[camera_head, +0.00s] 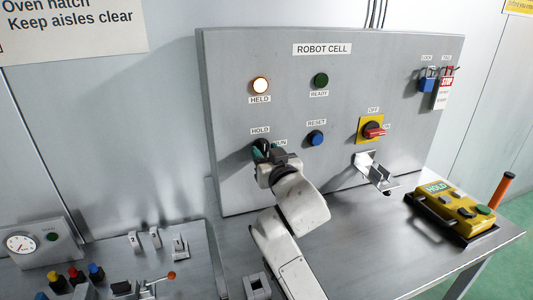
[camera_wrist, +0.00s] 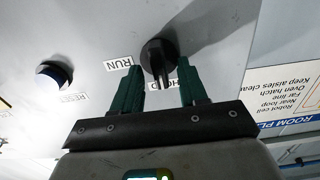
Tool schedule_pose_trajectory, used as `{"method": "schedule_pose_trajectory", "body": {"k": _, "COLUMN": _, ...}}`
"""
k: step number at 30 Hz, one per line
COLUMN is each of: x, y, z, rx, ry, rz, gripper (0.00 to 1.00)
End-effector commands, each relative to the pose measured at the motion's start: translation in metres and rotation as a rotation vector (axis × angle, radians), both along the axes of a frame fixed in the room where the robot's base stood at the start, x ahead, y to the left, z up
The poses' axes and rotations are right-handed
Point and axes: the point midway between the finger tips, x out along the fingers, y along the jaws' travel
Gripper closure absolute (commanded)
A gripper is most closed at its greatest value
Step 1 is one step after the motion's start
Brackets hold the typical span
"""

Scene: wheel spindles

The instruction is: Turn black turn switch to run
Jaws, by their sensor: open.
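The black turn switch (camera_wrist: 158,57) sits on the grey panel, and its handle points toward the HOLD label (camera_wrist: 160,86) in the wrist view. The RUN label (camera_wrist: 118,63) is to its left there. My gripper (camera_wrist: 161,82) is open, with its two green fingers to either side of the switch handle. I cannot tell whether either finger touches it. In the head view my gripper (camera_head: 264,154) is at the panel's lower left and hides most of the switch and part of the RUN label.
The HELD lamp (camera_head: 260,86) is lit and the READY lamp (camera_head: 320,80) is dark. A blue RESET button (camera_head: 316,138) and a red-handled OFF/ON switch (camera_head: 372,131) are to the right. A bracket (camera_head: 375,173) juts out below them. A yellow pendant (camera_head: 453,211) lies on the bench.

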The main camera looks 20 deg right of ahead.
Motion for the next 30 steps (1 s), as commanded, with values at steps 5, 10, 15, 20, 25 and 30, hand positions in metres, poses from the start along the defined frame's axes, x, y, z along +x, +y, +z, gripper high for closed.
{"method": "schedule_pose_trajectory", "body": {"k": 5, "x": -0.0002, "y": 0.0001, "z": -0.0001, "rx": 0.000, "ry": 0.000, "rz": 0.000, "gripper": 0.62}}
{"method": "schedule_pose_trajectory", "body": {"k": 10, "x": -0.0003, "y": 0.0001, "z": -0.0002, "rx": 0.000, "ry": 0.000, "rz": 0.000, "gripper": 0.79}}
{"method": "schedule_pose_trajectory", "body": {"k": 15, "x": -0.0003, "y": 0.0001, "z": -0.0002, "rx": 0.000, "ry": 0.000, "rz": 0.000, "gripper": 0.95}}
{"method": "schedule_pose_trajectory", "body": {"k": 20, "x": -0.0003, "y": 0.0001, "z": -0.0002, "rx": 0.000, "ry": 0.000, "rz": 0.000, "gripper": 1.00}}
{"method": "schedule_pose_trajectory", "body": {"k": 25, "x": -0.0004, "y": 0.0002, "z": -0.0004, "rx": 0.004, "ry": 0.000, "rz": 0.000, "gripper": 1.00}}
{"method": "schedule_pose_trajectory", "body": {"k": 30, "x": -0.0003, "y": 0.0011, "z": -0.0010, "rx": 0.039, "ry": 0.000, "rz": 0.002, "gripper": 1.00}}
